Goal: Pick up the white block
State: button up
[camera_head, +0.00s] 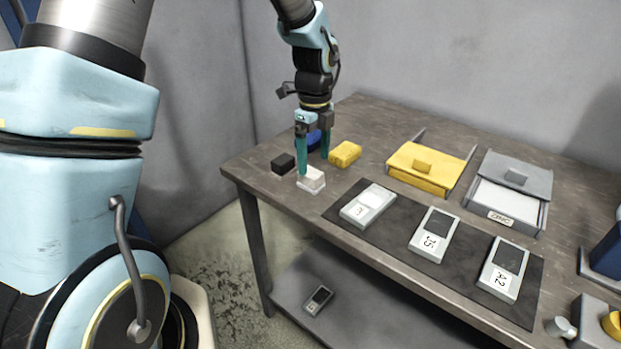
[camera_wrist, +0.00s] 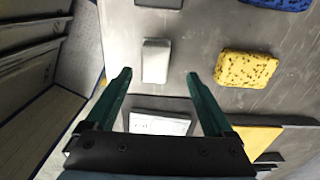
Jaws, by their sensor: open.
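The white block (camera_head: 311,181) sits on the table near its front left edge. In the wrist view the white block (camera_wrist: 156,60) lies in line with the gap between my fingers, slightly past their tips. My gripper (camera_head: 313,166) points down over the block, its two green fingers spread apart and empty. In the wrist view my gripper (camera_wrist: 158,73) shows a fingertip to each side of the block. I cannot tell the exact height of the fingertips above the table.
A black block (camera_head: 283,164), a yellow sponge (camera_head: 345,154) and a blue sponge (camera_head: 314,140) lie close around my gripper. A dark mat (camera_head: 395,236) with three labelled devices lies to the right. Yellow (camera_head: 428,166) and grey (camera_head: 513,190) trays stand behind it.

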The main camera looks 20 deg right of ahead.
aim_at(311, 172)
jog(key=shift+a+f+p, duration=0.2)
jog(key=shift+f+p, duration=0.15)
jog(key=shift+f, duration=0.2)
jog(key=shift+a+f+p, duration=0.2)
jog(key=shift+f+p, duration=0.45)
jog(key=shift+f, duration=1.55)
grip_shut()
notch_tip(311, 172, up, 10)
jog(key=shift+r+b, duration=0.1)
jog(key=shift+b, duration=1)
